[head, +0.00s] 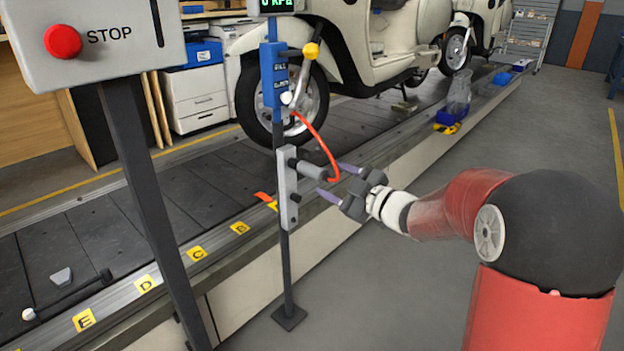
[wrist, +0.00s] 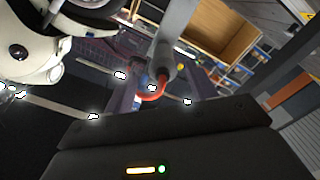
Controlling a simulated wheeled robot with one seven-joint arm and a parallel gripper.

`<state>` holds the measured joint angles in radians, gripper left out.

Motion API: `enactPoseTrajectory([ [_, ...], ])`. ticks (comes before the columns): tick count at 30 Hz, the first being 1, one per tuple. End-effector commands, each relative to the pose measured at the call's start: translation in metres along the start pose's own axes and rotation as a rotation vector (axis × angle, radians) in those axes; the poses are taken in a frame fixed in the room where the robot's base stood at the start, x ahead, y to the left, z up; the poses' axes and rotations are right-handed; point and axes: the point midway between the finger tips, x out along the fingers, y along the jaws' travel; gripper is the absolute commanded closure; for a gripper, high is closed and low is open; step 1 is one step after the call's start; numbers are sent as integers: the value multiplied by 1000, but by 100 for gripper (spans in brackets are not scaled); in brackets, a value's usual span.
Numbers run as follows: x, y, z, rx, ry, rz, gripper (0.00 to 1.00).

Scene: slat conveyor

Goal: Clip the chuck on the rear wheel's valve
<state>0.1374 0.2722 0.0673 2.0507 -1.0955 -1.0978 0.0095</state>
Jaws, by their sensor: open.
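The chuck (head: 316,172) is a dark grey cylinder seated on a grey holder plate (head: 288,190) on the post, with a red hose (head: 318,140) at its near end. My gripper (head: 338,183) is open, its two fingertips beside the chuck's near end and not closed on it. In the wrist view the chuck (wrist: 167,58) and red hose end (wrist: 152,97) lie between the open fingers (wrist: 155,103). The near scooter's wheel (head: 252,95), at the cream cowl, stands behind the post. Its valve cannot be made out.
A blue pump unit (head: 274,85) with a yellow-knobbed lever (head: 311,50) and a kPa display (head: 281,5) tops the post. A STOP box (head: 95,45) stands at left. The floor at right is clear.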

Motion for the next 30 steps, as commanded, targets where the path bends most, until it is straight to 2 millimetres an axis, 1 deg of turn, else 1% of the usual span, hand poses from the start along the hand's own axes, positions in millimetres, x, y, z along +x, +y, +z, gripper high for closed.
enactPoseTrajectory([
  [1,1,-3,4,-122,4,-2,44],
  [6,3,-4,2,-510,14,-9,44],
  [9,4,-4,0,-680,19,-10,44],
  [12,4,-4,-1,-798,22,-11,44],
  [15,5,-3,-2,-863,24,-12,44],
  [18,5,-3,-2,-887,24,-12,44],
  [26,5,-2,-2,-887,24,-12,44],
  [30,10,-2,-3,-885,25,-13,44],
])
